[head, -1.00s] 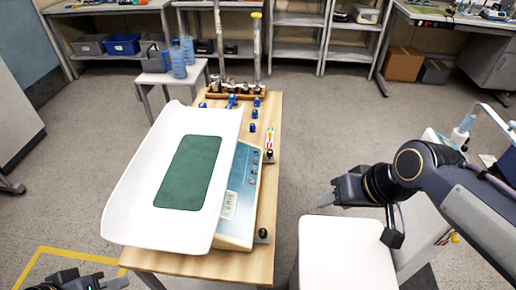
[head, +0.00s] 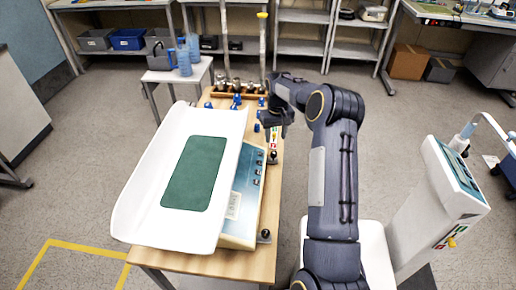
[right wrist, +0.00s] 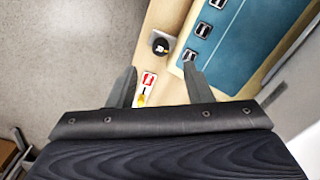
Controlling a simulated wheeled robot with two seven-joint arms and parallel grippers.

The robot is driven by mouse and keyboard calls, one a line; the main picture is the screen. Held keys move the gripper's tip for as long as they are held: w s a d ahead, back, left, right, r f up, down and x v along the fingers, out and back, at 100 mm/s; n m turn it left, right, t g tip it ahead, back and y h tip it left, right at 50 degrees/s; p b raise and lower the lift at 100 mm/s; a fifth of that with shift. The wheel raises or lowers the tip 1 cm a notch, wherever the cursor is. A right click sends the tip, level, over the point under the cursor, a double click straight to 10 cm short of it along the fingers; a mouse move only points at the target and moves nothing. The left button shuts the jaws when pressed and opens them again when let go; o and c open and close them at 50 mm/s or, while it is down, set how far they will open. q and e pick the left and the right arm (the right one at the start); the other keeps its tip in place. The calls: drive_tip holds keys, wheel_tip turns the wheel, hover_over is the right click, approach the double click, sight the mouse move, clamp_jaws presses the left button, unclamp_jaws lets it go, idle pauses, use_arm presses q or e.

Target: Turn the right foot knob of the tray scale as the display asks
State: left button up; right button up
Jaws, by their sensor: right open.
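One black foot knob (head: 265,235) stands at the base's near right corner. Another black foot knob (head: 272,157) stands at the far right; it also shows in the right wrist view (right wrist: 160,45). My right gripper (head: 275,137) is open and empty above the table's right side, near the far knob. In the right wrist view, its fingers (right wrist: 160,68) are apart, with that knob beyond the tips.
A red-and-white tag (right wrist: 147,82) lies between the fingers in the right wrist view. Blue pieces (head: 237,100) and a wooden rack (head: 238,90) of metal weights stand at the table's far end. A white pump-like device (head: 455,180) is at right.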

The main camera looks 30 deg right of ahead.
sight(274, 153)
drive_tip(key=shift+w+f, duration=0.2)
drive_tip(key=shift+f, duration=0.6)
wheel_tip(274, 153, down, 7)
drive_tip(key=shift+p, duration=0.65)
drive_tip(key=shift+c, duration=0.4)
drive_tip(key=c, duration=0.9)
